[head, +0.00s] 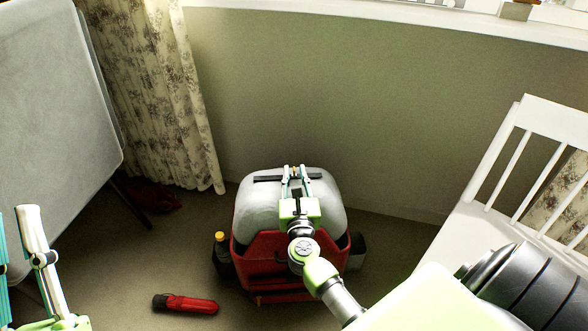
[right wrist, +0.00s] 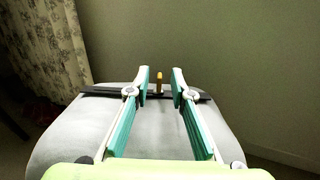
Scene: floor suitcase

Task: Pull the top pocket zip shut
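The suitcase (head: 262,205) stands on the floor, with a pale grey body and a red lower front. A black zip strip (head: 267,178) runs across its top and also shows in the right wrist view (right wrist: 100,92). A small orange zip pull (right wrist: 159,78) stands up near the strip's middle. My right gripper (head: 294,170) is over the suitcase top, its fingers pointing at the strip. In the right wrist view its fingertips (right wrist: 161,74) are apart, one on each side of the pull, with gaps visible. My left gripper (head: 16,212) is open and empty at the lower left, far from the suitcase.
A red umbrella-like object (head: 186,304) lies on the floor at front left. A dark bottle with a yellow cap (head: 221,246) is at the suitcase's left side. A white chair (head: 500,215) stands right, a grey board (head: 55,120) left. A wall (head: 330,100) is behind.

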